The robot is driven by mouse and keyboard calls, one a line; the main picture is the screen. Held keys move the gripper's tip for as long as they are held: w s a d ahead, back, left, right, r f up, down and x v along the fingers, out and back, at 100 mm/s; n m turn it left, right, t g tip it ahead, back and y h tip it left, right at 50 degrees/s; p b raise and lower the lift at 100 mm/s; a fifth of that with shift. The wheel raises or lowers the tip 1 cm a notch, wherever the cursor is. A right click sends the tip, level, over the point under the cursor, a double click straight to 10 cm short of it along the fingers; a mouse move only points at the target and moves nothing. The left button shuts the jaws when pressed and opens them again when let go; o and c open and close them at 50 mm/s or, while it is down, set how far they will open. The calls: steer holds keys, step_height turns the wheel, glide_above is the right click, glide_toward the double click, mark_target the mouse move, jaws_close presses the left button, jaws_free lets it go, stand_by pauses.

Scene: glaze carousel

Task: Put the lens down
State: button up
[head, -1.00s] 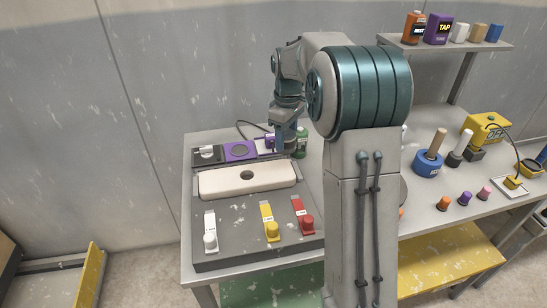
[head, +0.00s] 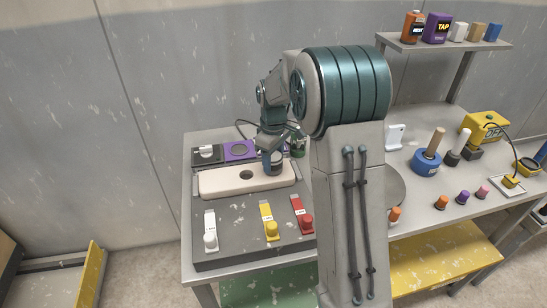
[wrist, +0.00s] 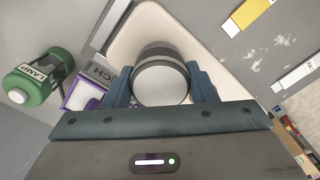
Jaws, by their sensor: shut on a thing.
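My gripper (wrist: 160,88) is shut on the lens (wrist: 162,76), a short dark cylinder with a pale round face. In the wrist view a finger presses on each side of it. In the head view my gripper (head: 272,160) is over the right end of the cream block (head: 215,186), which has a dark round hole left of the gripper. The cream block (wrist: 145,22) also shows behind the lens in the wrist view. I cannot tell whether the lens touches the block.
A green lamp canister (wrist: 36,80) stands close to the gripper. A purple module (head: 239,150) lies behind the block. White (head: 210,240), yellow (head: 271,230) and red (head: 306,224) levers stand in front.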

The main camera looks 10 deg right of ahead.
mark_target(274, 156)
steer(key=o, duration=1)
step_height(274, 156, up, 12)
steer(key=s+f+m+t, duration=0.1)
steer(key=s+m, duration=0.2)
steer(key=s, duration=0.6)
steer(key=s+f+m+t, duration=0.1)
steer(key=s+m, duration=0.2)
steer(key=s, duration=0.6)
steer(key=s+f+m+t, duration=0.1)
steer(key=s+m, duration=0.2)
steer(key=s, duration=0.7)
steer(key=shift+f, duration=0.3)
